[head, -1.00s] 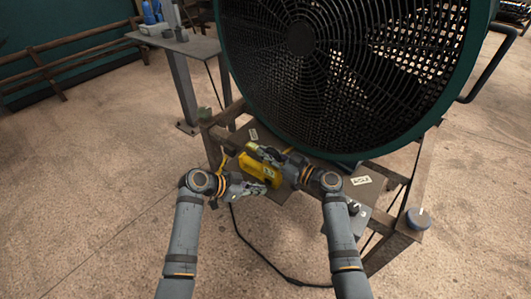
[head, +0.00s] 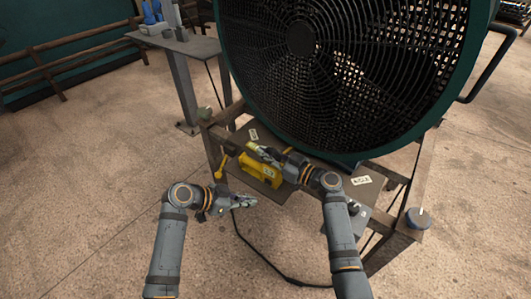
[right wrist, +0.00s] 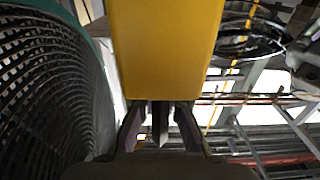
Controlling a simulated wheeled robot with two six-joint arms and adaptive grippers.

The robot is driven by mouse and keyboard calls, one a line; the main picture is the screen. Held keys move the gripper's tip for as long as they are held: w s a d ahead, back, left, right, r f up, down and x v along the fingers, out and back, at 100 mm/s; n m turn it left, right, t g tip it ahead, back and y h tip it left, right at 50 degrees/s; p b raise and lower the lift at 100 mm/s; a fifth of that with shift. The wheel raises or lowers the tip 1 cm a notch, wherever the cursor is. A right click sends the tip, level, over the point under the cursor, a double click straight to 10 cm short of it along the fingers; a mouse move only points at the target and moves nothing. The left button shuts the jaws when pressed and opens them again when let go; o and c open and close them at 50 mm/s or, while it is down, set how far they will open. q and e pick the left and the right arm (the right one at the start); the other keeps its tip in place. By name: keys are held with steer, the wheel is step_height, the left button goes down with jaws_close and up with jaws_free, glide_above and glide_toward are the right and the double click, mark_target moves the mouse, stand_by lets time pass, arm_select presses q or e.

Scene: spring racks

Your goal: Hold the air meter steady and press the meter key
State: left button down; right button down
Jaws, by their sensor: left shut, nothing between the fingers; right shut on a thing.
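The yellow air meter (head: 259,171) stands on the small bench shelf in front of the big fan. My right gripper (head: 268,153) reaches over from the right and is shut on the meter at its top. In the right wrist view the meter's yellow body (right wrist: 166,48) rises directly beyond my shut fingers (right wrist: 160,126). The exact grip point is partly hidden by the gripper. My left gripper (head: 243,203) is shut and empty, below and left of the meter and apart from it. I cannot make out the meter key.
A large green-rimmed fan (head: 350,158) towers just behind the shelf. A black cable (head: 268,262) runs over the floor. The floor at left is clear.

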steer(key=c, duration=1.4)
jaws_free()
steer(key=shift+o, duration=0.2)
steer(key=v, duration=0.7)
steer(key=shift+s+d, duration=0.2)
steer(key=shift+r, duration=0.1)
